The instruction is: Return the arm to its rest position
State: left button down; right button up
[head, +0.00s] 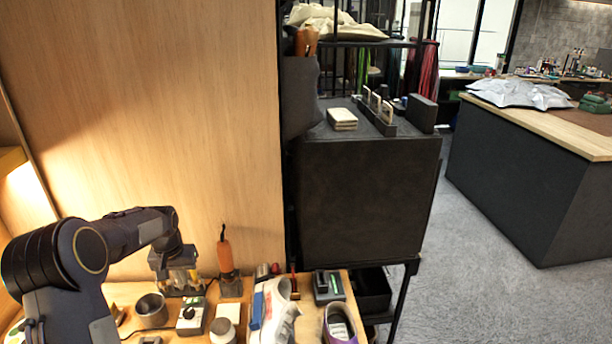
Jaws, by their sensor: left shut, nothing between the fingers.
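My left arm (125,228) comes in from the lower left, bent over the left part of the wooden workbench (305,322). Its gripper (181,284) points down near the back of the bench, close to the wooden panel. The gripper is shut and holds nothing. Its fingertips are small and hard to make out against the things behind them. A white sneaker (278,318) with blue on it lies to the right, apart from the gripper. My right gripper is not in view.
Near the gripper stand a grey cup (151,311), an orange-handled tool (225,257), a box with a black knob (191,319) and a white-and-grey jar (222,331). A purple-edged shoe (340,326) sits at the right end. A dark cabinet (365,200) stands beyond; open floor lies right.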

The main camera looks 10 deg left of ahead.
pick_arm(q)
jog(key=s+d+r+t+h, duration=0.2)
jog(key=s+d+r, duration=1.1)
jog(key=s+r, duration=0.1)
jog(key=s+d+f+m+t+h, duration=0.1)
jog(key=s+d+f+m+h, duration=0.1)
jog(key=s+d, duration=0.9)
jog(key=s, duration=0.5)
jog(key=shift+d+t, duration=0.2)
jog(key=shift+t, duration=0.2)
